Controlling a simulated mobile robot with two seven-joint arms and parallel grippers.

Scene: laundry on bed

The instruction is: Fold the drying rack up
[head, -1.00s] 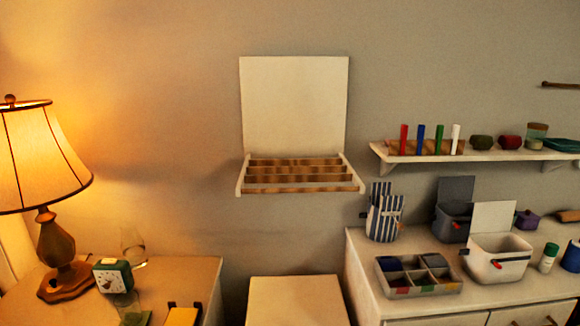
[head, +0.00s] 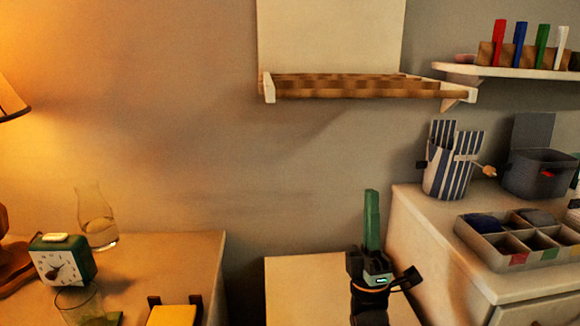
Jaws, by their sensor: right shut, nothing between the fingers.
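The drying rack is fixed to the wall at the top of the head view. Its white back panel (head: 330,35) stands flat against the wall and is cut off by the top edge. Its slatted frame (head: 360,88) of wooden bars is folded down and sticks out from the wall, seen nearly edge-on. My right gripper (head: 371,200) points up in front of the low white surface, below the rack and well apart from it. Its green fingers are shut with nothing between them.
A shelf (head: 510,71) with coloured pegs is right of the rack. A white dresser (head: 425,215) at right holds a striped bag (head: 453,165), a grey bin (head: 540,172) and a divided tray (head: 520,243). A clock (head: 62,260) and carafe (head: 95,220) stand at left. The wall below the rack is clear.

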